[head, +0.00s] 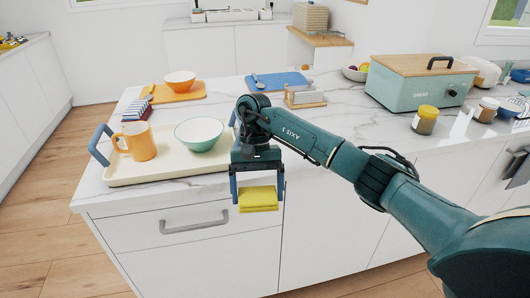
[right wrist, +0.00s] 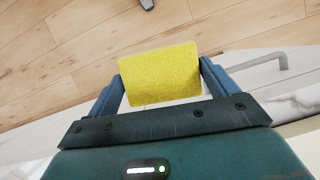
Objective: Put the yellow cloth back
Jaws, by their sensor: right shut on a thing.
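The yellow cloth (head: 258,198) is a small folded pad. My right gripper (head: 258,192) is shut on it and holds it in front of the counter's front edge, before the white drawer fronts. In the right wrist view the cloth (right wrist: 160,74) sits between the two blue fingers of my right gripper (right wrist: 162,85), with wooden floor behind it. My left gripper is not in view.
A cream tray (head: 170,173) with blue handles holds an orange mug (head: 139,142) and a green-white bowl (head: 199,134), just left of my right gripper. A bread box (head: 418,88) and jars (head: 425,120) stand at the right. Marble counter behind the tray is partly clear.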

